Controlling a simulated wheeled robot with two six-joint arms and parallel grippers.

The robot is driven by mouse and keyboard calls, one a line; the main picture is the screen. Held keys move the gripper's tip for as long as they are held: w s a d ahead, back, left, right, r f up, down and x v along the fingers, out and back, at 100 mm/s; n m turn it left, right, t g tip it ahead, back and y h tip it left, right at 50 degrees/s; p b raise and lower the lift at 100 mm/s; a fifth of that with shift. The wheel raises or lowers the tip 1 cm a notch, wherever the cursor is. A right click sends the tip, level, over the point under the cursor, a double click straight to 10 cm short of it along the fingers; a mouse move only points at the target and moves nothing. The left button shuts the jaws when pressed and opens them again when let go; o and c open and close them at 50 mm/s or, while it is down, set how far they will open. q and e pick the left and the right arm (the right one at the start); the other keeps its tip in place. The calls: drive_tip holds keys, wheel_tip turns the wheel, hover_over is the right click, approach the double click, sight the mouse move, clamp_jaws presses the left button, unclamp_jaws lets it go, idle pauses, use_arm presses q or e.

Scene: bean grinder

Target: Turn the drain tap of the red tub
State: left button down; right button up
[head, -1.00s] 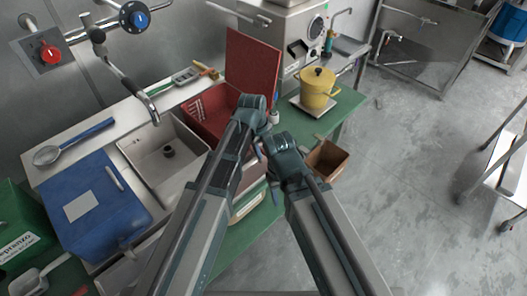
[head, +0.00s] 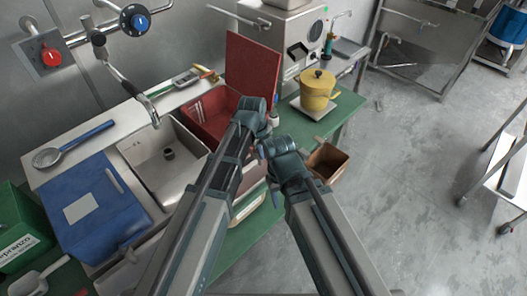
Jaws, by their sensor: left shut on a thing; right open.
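The red tub (head: 208,117) is an open box at the middle of the counter, with a tall red panel (head: 253,66) upright along its right side. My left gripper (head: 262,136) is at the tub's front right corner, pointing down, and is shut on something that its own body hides. The drain tap cannot be made out; the grippers cover that part of the tub. My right gripper (head: 267,155) is open, just below and to the right of my left one, close to the tub's front.
A yellow pot (head: 317,90) stands on a small plate on the green table (head: 347,106) at the right. A brown open box (head: 327,160) lies right of my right gripper.

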idle(0.9)
use_arm(q)
drive_tip(key=w+n+y, duration=0.3)
drive_tip(key=w+n, duration=0.4)
drive_tip(key=n, duration=1)
drive_tip(key=shift+d+n, duration=0.4)
idle(0.3)
drive_tip(key=c, duration=0.8)
unclamp_jaws()
drive_tip(key=shift+c, duration=0.2)
drive_tip(key=shift+r, duration=0.1)
